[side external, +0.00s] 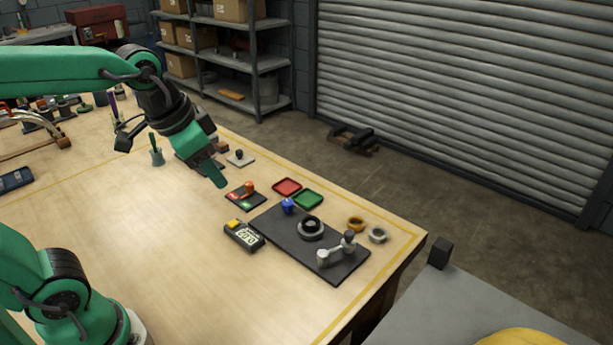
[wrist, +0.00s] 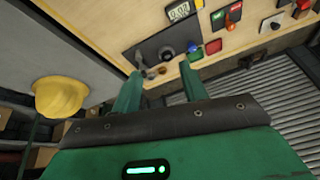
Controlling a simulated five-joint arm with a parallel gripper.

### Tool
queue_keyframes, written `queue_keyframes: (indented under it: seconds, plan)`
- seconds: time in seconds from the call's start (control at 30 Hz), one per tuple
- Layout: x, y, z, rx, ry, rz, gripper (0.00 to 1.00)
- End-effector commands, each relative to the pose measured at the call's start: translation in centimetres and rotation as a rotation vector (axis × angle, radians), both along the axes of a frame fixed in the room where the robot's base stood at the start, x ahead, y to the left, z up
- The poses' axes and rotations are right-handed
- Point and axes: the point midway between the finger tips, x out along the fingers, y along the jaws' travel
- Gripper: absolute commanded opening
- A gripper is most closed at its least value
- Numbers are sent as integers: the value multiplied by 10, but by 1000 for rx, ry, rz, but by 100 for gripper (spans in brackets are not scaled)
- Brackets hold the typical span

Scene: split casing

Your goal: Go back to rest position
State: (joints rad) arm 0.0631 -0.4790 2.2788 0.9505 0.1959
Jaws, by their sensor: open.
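My gripper (side external: 217,174) is in the air over the table, left of the small red tray (side external: 287,187) and the dark work mat (side external: 266,226). In the wrist view my gripper (wrist: 160,80) has its two green fingers apart, with nothing held between them. The mat bears a black ring part (side external: 310,228), a blue knob-like piece (side external: 288,206) and a grey jointed part (side external: 337,250). One finger mostly hides behind the other in the side view.
A green tray (side external: 308,199), an orange ring (side external: 356,224) and a grey ring (side external: 378,235) lie near the mat. A meter (side external: 243,235) and a switch box (side external: 243,194) sit left of it. A yellow helmet (wrist: 62,97) shows in the wrist view.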

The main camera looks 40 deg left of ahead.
Motion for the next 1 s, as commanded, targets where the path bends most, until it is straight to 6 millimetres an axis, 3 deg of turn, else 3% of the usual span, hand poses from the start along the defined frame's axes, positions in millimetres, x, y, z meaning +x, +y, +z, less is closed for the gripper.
queue_keyframes:
  seconds: [0.2, 0.4, 1.0]
  plan:
    - [-35, 12, -9, -47, -58, 137, 43]
    - [-54, 17, -18, -78, -89, 218, 43]
    - [-59, 18, -21, -87, -97, 241, 43]
